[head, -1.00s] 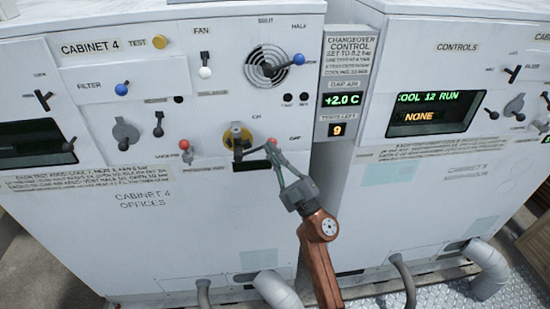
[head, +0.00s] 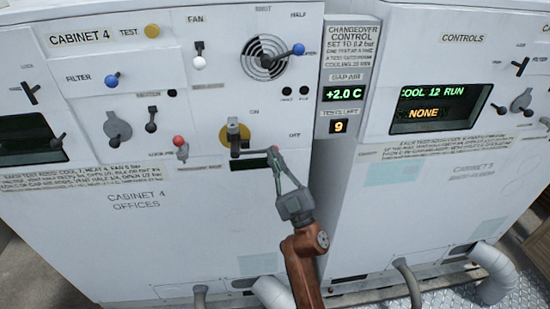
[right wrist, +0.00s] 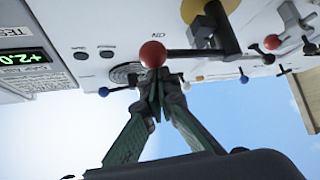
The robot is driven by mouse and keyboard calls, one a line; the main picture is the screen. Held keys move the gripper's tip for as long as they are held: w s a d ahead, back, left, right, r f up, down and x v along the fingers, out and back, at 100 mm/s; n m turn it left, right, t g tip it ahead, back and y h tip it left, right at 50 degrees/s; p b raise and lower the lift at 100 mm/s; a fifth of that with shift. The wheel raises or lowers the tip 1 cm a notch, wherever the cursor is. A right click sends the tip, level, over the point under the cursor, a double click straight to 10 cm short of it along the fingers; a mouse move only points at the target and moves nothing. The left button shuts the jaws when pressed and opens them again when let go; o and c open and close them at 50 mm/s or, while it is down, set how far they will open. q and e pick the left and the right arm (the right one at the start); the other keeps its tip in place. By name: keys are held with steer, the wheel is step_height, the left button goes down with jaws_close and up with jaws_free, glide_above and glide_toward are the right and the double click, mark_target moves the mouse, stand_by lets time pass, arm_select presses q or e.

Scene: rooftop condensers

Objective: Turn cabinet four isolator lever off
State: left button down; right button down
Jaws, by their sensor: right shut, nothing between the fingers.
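The cabinet four isolator lever (head: 248,153) is a grey bar on a yellow disc (head: 237,135), ending in a red ball knob. It points right, nearly level, below the OFF label. In the right wrist view the red knob (right wrist: 152,54) stands out from the panel at the end of the dark bar. My right gripper (head: 275,158) is shut and empty. Its fingertips (right wrist: 157,88) are at the knob, overlapping its edge in the picture; I cannot tell if they touch. My left gripper is not in view.
Nearby on the panel are a short red-knobbed lever (head: 179,146), a blue-knobbed lever (head: 297,49) on a round grille, and a grey rotary handle (head: 117,127). A changeover control display (head: 342,94) is to the right. Pipes (head: 492,268) run along the floor.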

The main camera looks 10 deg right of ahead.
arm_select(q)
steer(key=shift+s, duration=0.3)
